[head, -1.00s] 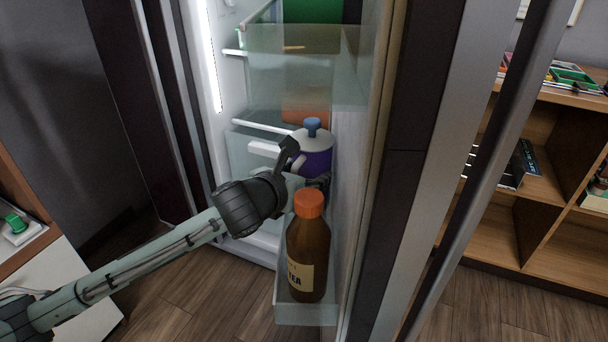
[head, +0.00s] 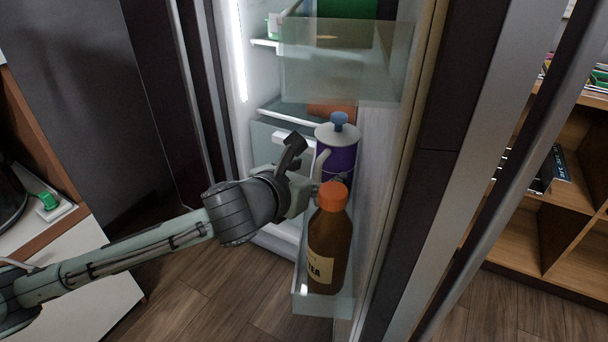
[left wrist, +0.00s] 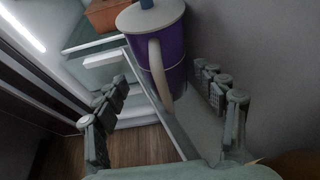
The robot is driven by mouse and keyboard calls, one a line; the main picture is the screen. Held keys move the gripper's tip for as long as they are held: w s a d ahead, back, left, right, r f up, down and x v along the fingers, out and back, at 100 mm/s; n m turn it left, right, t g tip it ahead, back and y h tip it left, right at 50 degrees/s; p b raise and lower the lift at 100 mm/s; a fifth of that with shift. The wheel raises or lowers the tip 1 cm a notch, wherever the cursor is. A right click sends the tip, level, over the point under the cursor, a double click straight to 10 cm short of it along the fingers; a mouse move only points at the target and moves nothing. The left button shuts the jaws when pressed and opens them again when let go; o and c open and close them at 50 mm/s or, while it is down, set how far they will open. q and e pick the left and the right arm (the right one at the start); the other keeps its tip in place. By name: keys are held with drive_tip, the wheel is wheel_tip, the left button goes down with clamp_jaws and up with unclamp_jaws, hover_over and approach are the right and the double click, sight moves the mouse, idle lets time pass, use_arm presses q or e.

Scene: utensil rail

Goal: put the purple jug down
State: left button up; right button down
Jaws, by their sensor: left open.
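The purple jug (head: 338,157) has a pale lid with a blue knob and a pale handle. It stands upright in the door shelf (head: 323,302) of the open fridge, behind the brown bottle. My left gripper (head: 301,172) is beside the jug on its left, partly hidden by its own wrist. In the left wrist view the jug (left wrist: 172,55) is ahead of the two spread fingers (left wrist: 165,105), with its handle towards me. The fingers are open and look clear of the jug. The jug's base is hidden by the bottle in the head view. My right gripper is not seen.
A brown tea bottle (head: 330,240) with an orange cap stands in the front of the door shelf, close to my gripper. A clear upper door bin (head: 345,62) is above the jug. Fridge shelves (head: 283,117) are behind. An open wooden shelf unit (head: 545,225) is at the right.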

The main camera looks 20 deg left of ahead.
use_arm(q)
drive_tip(key=v, duration=0.5)
drive_tip(key=shift+s+r, duration=0.1)
drive_tip(key=shift+s, duration=0.15)
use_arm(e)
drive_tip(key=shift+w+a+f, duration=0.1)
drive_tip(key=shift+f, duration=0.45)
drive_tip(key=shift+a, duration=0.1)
